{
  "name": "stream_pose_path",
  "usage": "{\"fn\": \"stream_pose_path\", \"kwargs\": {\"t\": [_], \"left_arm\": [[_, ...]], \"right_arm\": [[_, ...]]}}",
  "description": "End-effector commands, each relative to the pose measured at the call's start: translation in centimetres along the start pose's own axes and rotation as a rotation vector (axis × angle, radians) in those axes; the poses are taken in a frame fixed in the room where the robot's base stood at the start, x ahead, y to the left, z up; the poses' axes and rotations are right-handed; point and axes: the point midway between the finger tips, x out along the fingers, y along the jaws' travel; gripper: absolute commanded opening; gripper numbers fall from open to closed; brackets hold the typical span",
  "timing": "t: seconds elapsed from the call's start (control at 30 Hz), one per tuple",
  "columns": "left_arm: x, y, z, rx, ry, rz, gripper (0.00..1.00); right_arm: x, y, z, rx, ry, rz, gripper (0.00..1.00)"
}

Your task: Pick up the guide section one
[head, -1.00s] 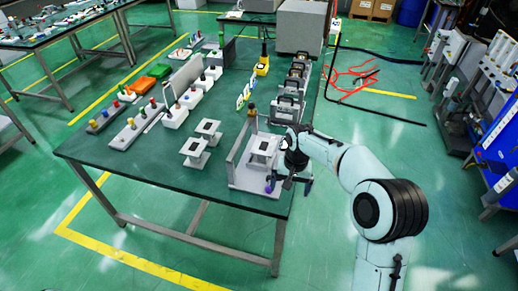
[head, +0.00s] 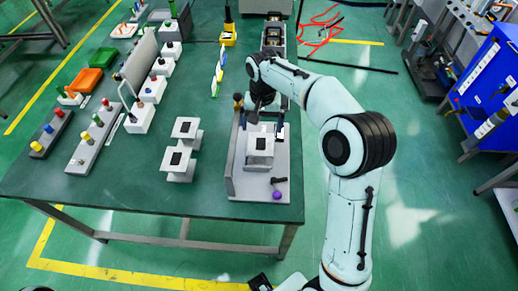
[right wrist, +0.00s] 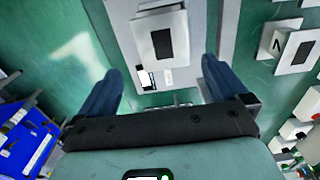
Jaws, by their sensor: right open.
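Several white stepped pieces with a black rectangle on top look alike, and I cannot tell by a mark which is guide section one. One white piece (head: 260,145) stands in the grey fixture (head: 262,186) at the table's front right; it shows ahead of the fingers in the right wrist view (right wrist: 148,38). Two more, a rear one (head: 186,128) and a front one (head: 178,161), stand left of the fixture. My right gripper (head: 265,113) is open and empty above the fixture, just behind its piece. A dark part at the head view's bottom edge may be my left gripper; its jaws are unclear.
A purple ball (head: 277,195) sits at the fixture's front. Left are switch blocks, an orange tray (head: 89,79) and a grey upright panel (head: 137,62). The green table (head: 120,190) is clear at the front.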

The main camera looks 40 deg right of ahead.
Motion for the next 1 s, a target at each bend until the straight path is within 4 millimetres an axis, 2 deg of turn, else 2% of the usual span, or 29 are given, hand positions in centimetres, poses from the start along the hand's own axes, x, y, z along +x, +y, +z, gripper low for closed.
{"fn": "stream_pose_path", "kwargs": {"t": [0.03,0.1,0.37,0.63,0.77,1.0], "left_arm": [[0.3,-0.1,0.1,-0.001,-0.002,-0.001,1.0],[0.5,-0.2,0.1,-0.001,-0.002,-0.001,1.0],[0.7,-0.3,0.1,-0.001,-0.003,-0.001,1.0],[0.8,-0.4,0.2,-0.001,-0.003,-0.001,1.0],[0.9,-0.4,0.2,-0.001,-0.003,-0.001,1.0],[0.9,-0.4,0.2,-0.001,-0.003,-0.001,1.0]], "right_arm": [[1.3,0.0,0.1,-0.001,-0.004,0.003,1.0],[2.4,0.0,0.1,-0.001,-0.004,0.002,1.0],[4.4,-0.1,0.0,-0.001,-0.002,0.001,1.0],[8.3,-0.2,-0.2,0.0,-0.003,0.001,1.0],[9.1,-0.2,-0.2,-0.001,-0.001,-0.001,1.0],[9.2,-0.2,-0.2,-0.001,0.0,-0.001,1.0]]}}
